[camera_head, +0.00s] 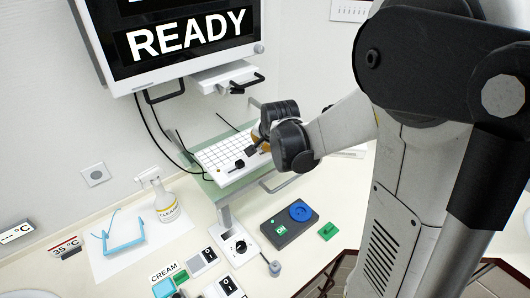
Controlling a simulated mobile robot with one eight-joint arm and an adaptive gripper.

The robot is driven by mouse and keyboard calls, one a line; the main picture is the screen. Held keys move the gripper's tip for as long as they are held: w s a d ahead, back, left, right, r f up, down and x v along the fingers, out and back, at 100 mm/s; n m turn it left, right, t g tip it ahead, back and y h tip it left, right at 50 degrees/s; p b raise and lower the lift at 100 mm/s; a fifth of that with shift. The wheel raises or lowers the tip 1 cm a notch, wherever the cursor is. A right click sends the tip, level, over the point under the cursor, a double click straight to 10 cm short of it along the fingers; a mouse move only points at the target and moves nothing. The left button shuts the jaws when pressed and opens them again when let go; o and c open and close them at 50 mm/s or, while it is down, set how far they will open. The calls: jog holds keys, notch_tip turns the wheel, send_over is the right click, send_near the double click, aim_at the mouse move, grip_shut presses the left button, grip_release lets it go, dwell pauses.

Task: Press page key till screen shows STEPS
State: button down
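A wall-side monitor (185,32) at the top left shows the word READY in white on black; the line above it is cut off by the frame edge. A white keyboard (213,160) lies on a raised glass shelf below the monitor. My gripper (250,151) is over the right part of the keyboard, with its dark fingers low near the keys. I cannot tell whether it touches a key or whether its fingers are open or shut. The page key cannot be made out; key labels are too small, and my gripper hides some keys.
A dark box (283,228) with a blue round top and a green block (328,231) lie on the counter. Small labelled boxes sit at front. My arm fills the right side.

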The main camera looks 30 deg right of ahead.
jog(key=shift+f+b, duration=0.4)
jog(key=shift+f, duration=0.05)
jog(key=shift+r, duration=0.15)
dwell(0.4)
jog(key=shift+r+p, duration=0.6)
jog(key=shift+r, duration=0.15)
jog(key=shift+r+p, duration=1.85)
jog(key=shift+r, duration=0.7)
jog(key=shift+f, duration=0.1)
